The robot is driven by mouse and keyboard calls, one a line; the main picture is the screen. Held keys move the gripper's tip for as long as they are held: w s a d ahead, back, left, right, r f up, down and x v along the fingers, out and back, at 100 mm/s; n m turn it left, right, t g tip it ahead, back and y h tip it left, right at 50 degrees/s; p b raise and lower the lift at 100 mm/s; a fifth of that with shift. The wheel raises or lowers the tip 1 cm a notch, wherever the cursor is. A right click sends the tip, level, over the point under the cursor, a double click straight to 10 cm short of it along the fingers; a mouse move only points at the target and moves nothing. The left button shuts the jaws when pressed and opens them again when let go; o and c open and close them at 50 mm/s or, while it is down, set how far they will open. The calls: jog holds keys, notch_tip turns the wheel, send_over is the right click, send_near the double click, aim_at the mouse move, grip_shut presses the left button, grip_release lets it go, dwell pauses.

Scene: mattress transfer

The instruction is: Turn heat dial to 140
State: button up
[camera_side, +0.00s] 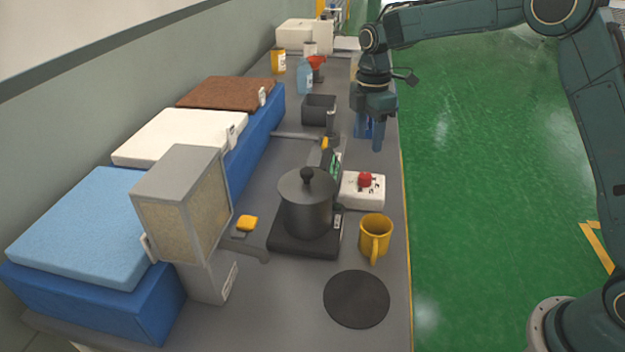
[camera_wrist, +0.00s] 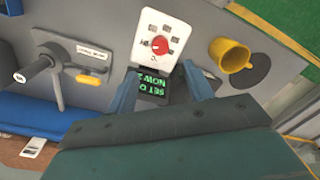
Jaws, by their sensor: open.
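The red heat dial (camera_side: 366,180) sits on a white control box (camera_side: 362,198), right of the black pot. In the wrist view the dial (camera_wrist: 160,45) shows with printed marks around it, too small to read. A dark display with green text (camera_wrist: 153,88) stands beside the box; it reads roughly "SET" and "NOW", with the figures partly cut off or unclear. My gripper (camera_side: 355,136) is open and empty, above the table and beyond the box in the side view. In the wrist view its two fingers (camera_wrist: 160,92) are spread either side of the display, apart from the dial.
A lidded black pot (camera_side: 307,208) stands on a dark hot plate (camera_side: 288,244). A yellow mug (camera_side: 375,237) and a black round mat (camera_side: 356,299) are nearer. A grey-framed box (camera_side: 180,215) and foam slabs on blue bases line the left. The table's right edge is close to the control box.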

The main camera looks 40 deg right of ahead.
aim_at(365, 175)
jog(key=f, duration=1)
jog(key=shift+s+f, duration=0.1)
jog(key=shift+s, duration=0.15)
jog(key=c, duration=1)
